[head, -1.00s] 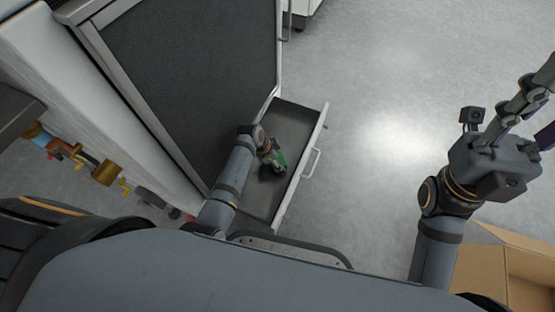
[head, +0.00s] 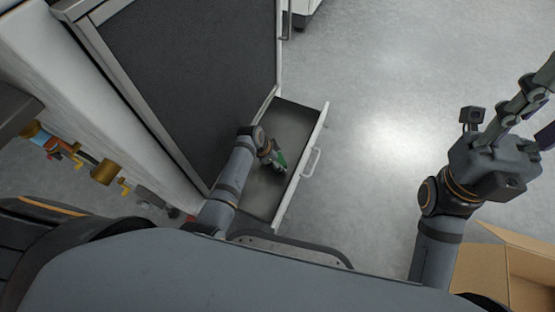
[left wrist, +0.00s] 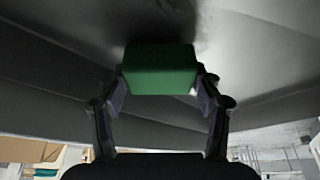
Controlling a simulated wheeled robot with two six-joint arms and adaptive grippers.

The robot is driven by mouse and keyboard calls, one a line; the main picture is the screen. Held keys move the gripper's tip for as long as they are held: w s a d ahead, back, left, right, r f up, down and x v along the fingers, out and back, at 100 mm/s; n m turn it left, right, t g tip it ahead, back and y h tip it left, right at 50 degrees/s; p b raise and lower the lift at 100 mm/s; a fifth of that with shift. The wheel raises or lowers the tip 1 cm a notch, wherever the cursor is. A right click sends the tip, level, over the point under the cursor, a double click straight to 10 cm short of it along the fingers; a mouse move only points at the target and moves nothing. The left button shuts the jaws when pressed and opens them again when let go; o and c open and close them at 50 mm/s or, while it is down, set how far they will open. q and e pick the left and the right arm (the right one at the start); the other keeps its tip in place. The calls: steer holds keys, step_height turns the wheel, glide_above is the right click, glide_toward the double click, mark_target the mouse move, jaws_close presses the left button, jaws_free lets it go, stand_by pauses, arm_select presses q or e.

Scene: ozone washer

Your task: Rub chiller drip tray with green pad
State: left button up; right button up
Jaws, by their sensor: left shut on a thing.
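The chiller drip tray (head: 294,120) is a dark, shallow drawer pulled out from under the dark mesh panel, with a pale front and a handle. My left gripper (head: 277,160) reaches down into it and is shut on the green pad (head: 281,158). In the left wrist view the green pad (left wrist: 160,70) sits between both fingers, close to the grey tray surface; a dark smudge shows just beyond it. I cannot tell for sure whether the pad touches the surface. My right gripper (head: 546,108) is raised at the right, its fingertips partly cut off by the picture edge.
The tall mesh panel (head: 190,75) stands just left of the tray. Brass valves and pipes (head: 105,172) run along the left. An open cardboard box (head: 490,270) is on the floor at lower right. The grey floor (head: 390,90) right of the tray is clear.

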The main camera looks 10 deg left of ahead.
arm_select(q)
steer(key=shift+f, duration=0.55)
steer(key=shift+r, duration=0.1)
